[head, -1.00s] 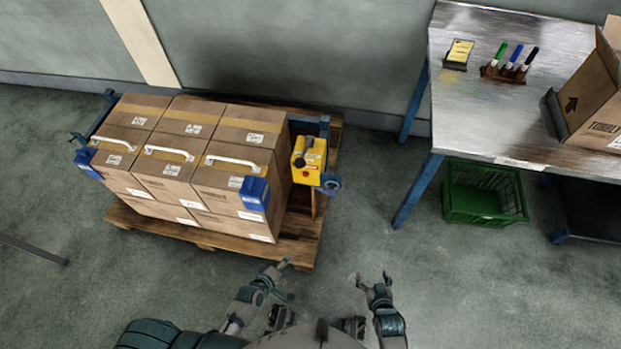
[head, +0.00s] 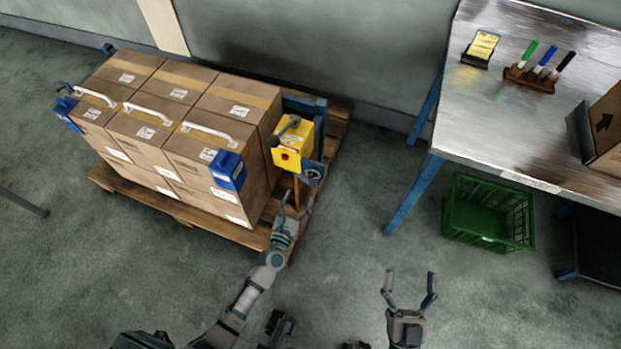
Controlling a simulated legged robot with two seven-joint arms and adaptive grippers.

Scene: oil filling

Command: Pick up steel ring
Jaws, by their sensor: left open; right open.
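A small grey ring (head: 313,175), which looks like the steel ring, sits on the blue bracket just below the right side of the yellow box (head: 293,146). My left gripper (head: 297,203) is open and empty, just below the ring in the picture and in front of the pallet's right part. Its fingers point up toward the ring, and I see no contact. My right gripper (head: 411,281) is open and empty above the floor, well to the lower right of the ring.
Stacked cartons (head: 165,125) with white handles and blue corner pieces stand on the wooden pallet (head: 185,208). At right, a metal table (head: 500,130) bears markers (head: 540,62) and an open carton (head: 604,135). A green crate (head: 488,212) stands below it. Floor between pallet and table is clear.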

